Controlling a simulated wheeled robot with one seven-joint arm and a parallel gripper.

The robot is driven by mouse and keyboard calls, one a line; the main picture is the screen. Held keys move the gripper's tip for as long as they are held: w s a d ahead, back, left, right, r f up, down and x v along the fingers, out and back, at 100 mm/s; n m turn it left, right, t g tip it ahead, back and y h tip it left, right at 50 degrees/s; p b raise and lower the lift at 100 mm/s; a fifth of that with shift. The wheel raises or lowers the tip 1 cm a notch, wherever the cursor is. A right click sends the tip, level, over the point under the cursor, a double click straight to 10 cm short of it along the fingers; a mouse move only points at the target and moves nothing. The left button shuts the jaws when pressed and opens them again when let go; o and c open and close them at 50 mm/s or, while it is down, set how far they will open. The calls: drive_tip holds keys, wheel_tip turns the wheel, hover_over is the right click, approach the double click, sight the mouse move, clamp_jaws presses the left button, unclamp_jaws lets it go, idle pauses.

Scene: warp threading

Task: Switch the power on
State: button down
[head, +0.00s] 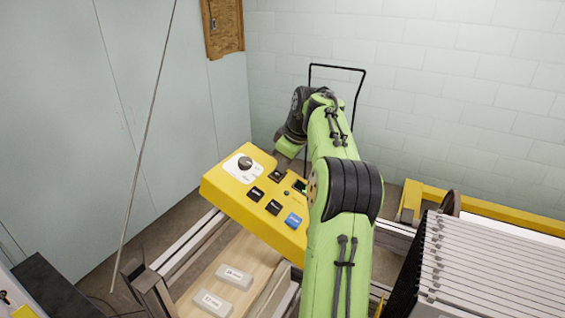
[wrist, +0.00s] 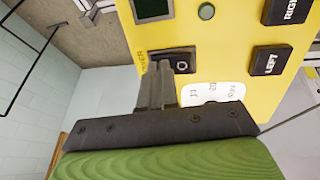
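The yellow control panel (head: 225,190) stands tilted left of my arm and fills much of the wrist view (wrist: 225,40). Its black power switch (wrist: 184,61) is a rocker, with a round O mark on the visible side and a partly hidden label beside it. The switch also shows in the head view (head: 276,175). My gripper (wrist: 159,66) has its fingers together with nothing between them. The fingertips are right at the switch and cover part of it; I cannot tell whether they touch it. In the head view, my arm partly hides the panel's right side.
The panel also carries a dial knob (head: 245,163), black buttons (head: 273,207), a blue button (head: 293,220) and a small screen (wrist: 153,8). Two labelled grey blocks (head: 234,276) lie on a wooden board below. A loom frame (head: 470,265) stands at the right.

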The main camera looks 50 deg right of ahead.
drive_tip(key=shift+s+a+f+b, duration=0.15)
drive_tip(key=shift+s+a+b, duration=0.05)
drive_tip(key=shift+a+b, duration=0.35)
drive_tip(key=shift+a, duration=0.3)
drive_tip(key=shift+d+r, duration=0.15)
drive_tip(key=shift+r, duration=0.3)
drive_tip(key=p+v, duration=0.4)
drive_tip(key=v, duration=1.1)
drive_tip(key=shift+w+d+f, duration=0.5)
drive_tip(key=shift+d+f, duration=0.1)
drive_tip(key=shift+d, duration=0.25)
